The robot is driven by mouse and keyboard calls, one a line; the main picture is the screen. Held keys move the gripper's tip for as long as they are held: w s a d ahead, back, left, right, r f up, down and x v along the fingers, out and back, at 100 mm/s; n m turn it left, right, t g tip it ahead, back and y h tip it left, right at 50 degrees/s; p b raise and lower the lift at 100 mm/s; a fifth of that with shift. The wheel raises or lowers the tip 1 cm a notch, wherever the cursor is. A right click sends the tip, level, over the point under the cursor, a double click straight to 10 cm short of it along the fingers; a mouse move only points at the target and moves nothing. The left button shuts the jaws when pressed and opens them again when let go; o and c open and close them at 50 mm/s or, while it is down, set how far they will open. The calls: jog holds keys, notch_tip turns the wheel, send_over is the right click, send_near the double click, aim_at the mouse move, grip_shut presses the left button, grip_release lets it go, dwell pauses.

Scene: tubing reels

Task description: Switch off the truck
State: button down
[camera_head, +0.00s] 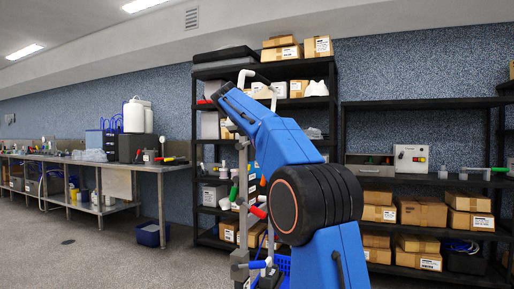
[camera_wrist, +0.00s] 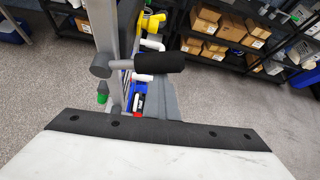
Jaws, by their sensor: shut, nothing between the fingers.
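A grey upright post with a cross rod and a black cylinder (camera_wrist: 160,62) stands just ahead of my gripper in the wrist view. In the head view a grey frame (camera_head: 243,165) with red, green and blue-tipped parts stands behind my blue arm; I cannot tell whether it is the truck. I cannot make out a switch on it. My gripper (camera_wrist: 155,128) shows as a wide white body with a dark front edge at the bottom of the wrist view. It is shut and empty, apart from the post. My arm hides it in the head view.
Black shelves (camera_head: 420,182) with cardboard boxes stand along the back wall. A metal workbench (camera_head: 90,160) stands at left. The grey floor (camera_head: 110,255) at left is mostly free.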

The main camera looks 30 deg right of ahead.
jog(key=shift+w+r, duration=0.1)
jog(key=shift+r, duration=0.55)
